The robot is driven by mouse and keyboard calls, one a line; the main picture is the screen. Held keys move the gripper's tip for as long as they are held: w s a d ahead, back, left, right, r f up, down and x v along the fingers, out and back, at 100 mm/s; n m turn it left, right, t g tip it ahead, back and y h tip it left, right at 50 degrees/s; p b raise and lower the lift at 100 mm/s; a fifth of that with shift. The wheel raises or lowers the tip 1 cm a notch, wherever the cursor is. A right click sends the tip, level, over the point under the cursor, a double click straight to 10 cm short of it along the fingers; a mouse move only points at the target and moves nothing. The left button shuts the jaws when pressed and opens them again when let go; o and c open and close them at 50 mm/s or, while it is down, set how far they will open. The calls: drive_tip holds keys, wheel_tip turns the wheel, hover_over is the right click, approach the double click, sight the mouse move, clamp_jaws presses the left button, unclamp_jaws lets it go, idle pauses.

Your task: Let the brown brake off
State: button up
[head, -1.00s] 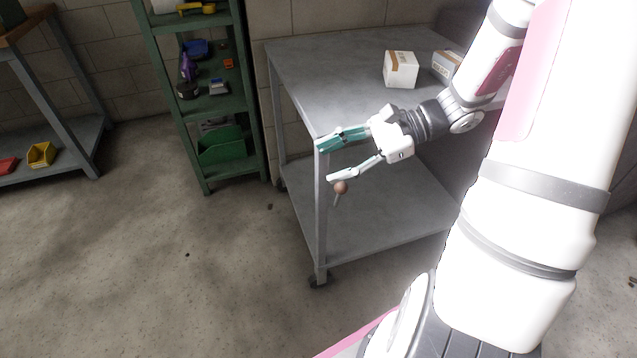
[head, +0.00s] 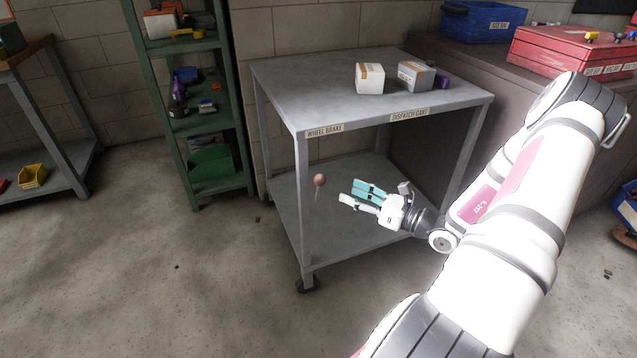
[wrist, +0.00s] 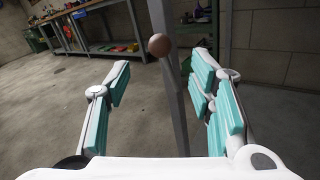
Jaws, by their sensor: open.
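The brown brake knob (head: 319,180) is a small ball on a thin pale lever beside the front-left leg of the grey dispatch cart (head: 285,75), below the "WHEEL BRAKE" label (head: 324,131). My gripper (head: 347,193) is open and empty, to the right of the knob and apart from it in the head view. In the wrist view the knob (wrist: 159,45) shows ahead, beyond and between the open fingers (wrist: 160,95), a little above their middle. The lever runs down from it in front of the cart leg, and its lower end is hard to make out.
Two small boxes (head: 370,78) (head: 411,75) stand on the cart top. A green shelf (head: 244,150) is at the left. A brown bench with a red case (head: 560,50) and a blue bin (head: 482,22) is behind at the right. Floor in front is clear.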

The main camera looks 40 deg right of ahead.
sight(320, 178)
drive_tip(key=b+x, duration=0.2)
drive_tip(key=x, duration=0.9)
drive_tip(key=shift+w, duration=0.2)
clamp_jaws()
